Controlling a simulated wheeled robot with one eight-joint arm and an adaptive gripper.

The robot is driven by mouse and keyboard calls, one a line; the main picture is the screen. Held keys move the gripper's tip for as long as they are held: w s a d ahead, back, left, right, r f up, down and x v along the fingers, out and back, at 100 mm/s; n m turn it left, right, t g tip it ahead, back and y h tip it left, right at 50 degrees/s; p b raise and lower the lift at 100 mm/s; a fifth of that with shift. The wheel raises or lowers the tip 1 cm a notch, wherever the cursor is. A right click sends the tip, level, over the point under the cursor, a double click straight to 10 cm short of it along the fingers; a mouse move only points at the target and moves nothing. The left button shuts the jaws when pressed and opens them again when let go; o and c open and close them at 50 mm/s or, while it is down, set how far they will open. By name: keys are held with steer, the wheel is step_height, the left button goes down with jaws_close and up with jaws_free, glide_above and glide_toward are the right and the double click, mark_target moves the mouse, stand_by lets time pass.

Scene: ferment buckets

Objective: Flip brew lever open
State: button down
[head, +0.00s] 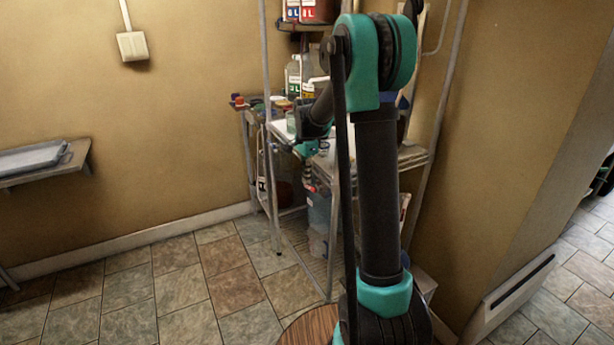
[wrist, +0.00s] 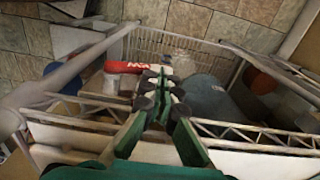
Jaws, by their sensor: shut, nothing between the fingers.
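My gripper (wrist: 160,88) is shut and empty in the wrist view, its dark fingertips together over the wire shelf rack. A red piece with white lettering (wrist: 125,67) lies just left of the fingertips; I cannot tell whether it is the brew lever or whether the fingers touch it. A blue-grey rounded container (wrist: 212,100), possibly a ferment bucket, is to the right of the fingers. In the head view a bluish bucket (head: 318,212) stands low inside the rack, partly hidden by my arm. No brew lever can be clearly made out.
The metal rack (head: 330,270) has posts and rails close around my gripper; its near rail (wrist: 250,135) also crosses the wrist view. Bottles (head: 293,75) crowd the upper shelves. A wall shelf (head: 45,160) is at the left. The tiled floor (head: 170,290) at left is clear.

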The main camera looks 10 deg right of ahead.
mark_target(306, 187)
steer(key=shift+w+a+f, duration=0.1)
steer(key=shift+w+f, duration=0.05)
steer(key=shift+f, duration=0.5)
steer(key=shift+w+f, duration=0.15)
steer(key=shift+f, duration=0.45)
steer(key=shift+s+f, duration=0.25)
steer(key=shift+f, duration=0.95)
steer(key=shift+r, duration=0.2)
steer(key=shift+r, duration=0.65)
step_height(306, 187, up, 12)
